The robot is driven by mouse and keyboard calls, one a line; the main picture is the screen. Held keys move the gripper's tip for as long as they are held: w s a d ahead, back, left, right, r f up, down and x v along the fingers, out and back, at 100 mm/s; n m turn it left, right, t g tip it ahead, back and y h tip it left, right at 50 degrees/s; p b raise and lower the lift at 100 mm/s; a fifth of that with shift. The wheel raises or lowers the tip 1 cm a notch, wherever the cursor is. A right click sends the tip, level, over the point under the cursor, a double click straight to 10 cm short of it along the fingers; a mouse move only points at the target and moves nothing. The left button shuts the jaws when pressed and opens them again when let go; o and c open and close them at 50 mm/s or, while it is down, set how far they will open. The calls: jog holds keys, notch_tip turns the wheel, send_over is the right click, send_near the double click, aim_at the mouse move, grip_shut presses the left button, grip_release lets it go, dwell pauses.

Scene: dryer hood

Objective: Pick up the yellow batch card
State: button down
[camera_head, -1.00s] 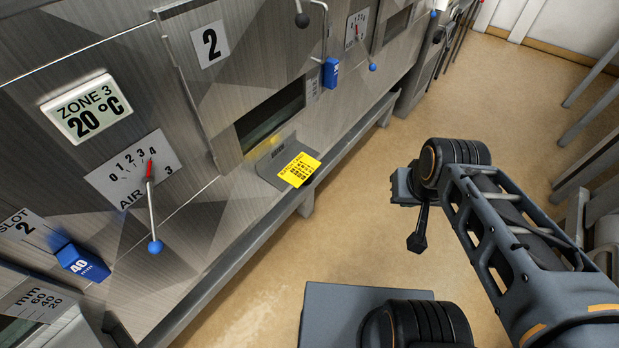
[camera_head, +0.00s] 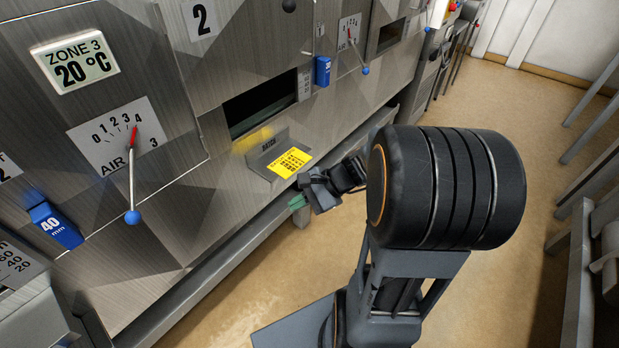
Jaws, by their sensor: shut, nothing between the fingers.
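The yellow batch card (camera_head: 290,162) rests tilted on a small metal holder (camera_head: 268,146) on the front of the machine, below a dark slot window. Its printed face shows, with a dark grid on it. My gripper (camera_head: 297,203) is just below and in front of the card, with its greenish fingertips pointing left toward the machine. The fingers look together and hold nothing. A gap shows between the fingertips and the card, though the exact depth is hard to tell.
The metal machine front carries an air lever with a blue knob (camera_head: 132,217), a blue 40 mm slider (camera_head: 56,226), another blue block (camera_head: 322,71) and a second lever (camera_head: 365,71). A ledge runs below the card. Grey frames (camera_head: 585,250) stand at the right. Tan floor lies between.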

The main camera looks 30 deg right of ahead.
jog(key=w+d+f+m+t+h+b, duration=0.25)
jog(key=d+f+m+t, duration=0.25)
jog(key=d+m+t, duration=0.3)
jog(key=w+d+f+m+t+h+b, duration=0.1)
jog(key=w+d+f+m+t+b, duration=0.3)
jog(key=d+m, duration=0.55)
jog(key=t, duration=0.1)
send_near(290, 162)
jog(key=shift+n, duration=0.25)
jog(key=w+d, duration=0.1)
jog(key=w, duration=0.2)
jog(key=w+d+p, duration=0.1)
jog(key=w, duration=0.1)
jog(key=shift+d+f, duration=0.25)
jog(key=shift+d, duration=0.05)
jog(key=shift+b+x, duration=0.4)
jog(key=shift+x, duration=0.55)
